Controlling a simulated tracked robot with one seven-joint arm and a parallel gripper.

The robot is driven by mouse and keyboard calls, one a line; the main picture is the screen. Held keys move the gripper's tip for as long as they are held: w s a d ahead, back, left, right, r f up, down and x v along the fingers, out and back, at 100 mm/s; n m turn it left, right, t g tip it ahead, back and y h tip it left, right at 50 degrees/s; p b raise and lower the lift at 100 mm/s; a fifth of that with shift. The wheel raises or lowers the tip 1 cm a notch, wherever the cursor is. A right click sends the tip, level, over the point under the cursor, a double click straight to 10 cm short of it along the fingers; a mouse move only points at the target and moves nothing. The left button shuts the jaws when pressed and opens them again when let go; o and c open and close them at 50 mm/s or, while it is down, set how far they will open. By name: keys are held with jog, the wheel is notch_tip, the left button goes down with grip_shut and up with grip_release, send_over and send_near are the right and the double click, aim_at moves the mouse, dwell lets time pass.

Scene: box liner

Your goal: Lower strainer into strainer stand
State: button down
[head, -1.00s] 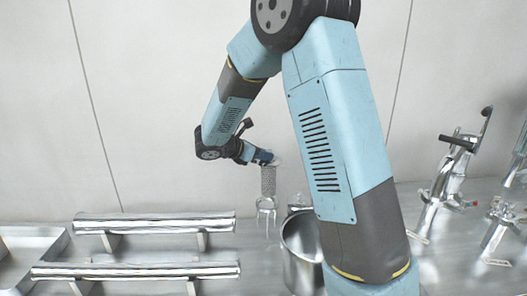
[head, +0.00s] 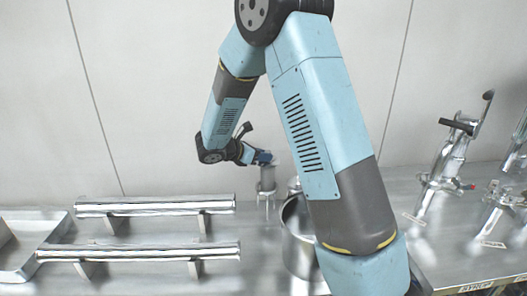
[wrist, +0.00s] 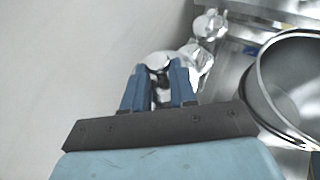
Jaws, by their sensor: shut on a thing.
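My gripper (head: 265,159) is shut on the top of the strainer (head: 267,178), a grey mesh cylinder held upright. The strainer stand (head: 267,199) is a small shiny metal frame on legs, directly below and around the strainer's lower part. The strainer's lower end appears to be inside the stand, but whether it rests on the bottom cannot be told. In the wrist view, the blue fingers (wrist: 160,84) are close together with a shiny round top between and beyond them. They hide most of the strainer and stand.
A large open metal pot (head: 297,240) stands just right of the stand, partly behind my arm. Two metal rails (head: 150,206) on supports and a tray (head: 30,262) are at left. Metal presses (head: 440,165) stand at right. A plain wall is close behind.

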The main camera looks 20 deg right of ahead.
aim_at(262, 180)
jog(key=shift+f, duration=4.95)
jog(key=shift+f, duration=0.25)
jog(key=c, duration=0.8)
grip_release()
jog(key=shift+a, duration=0.15)
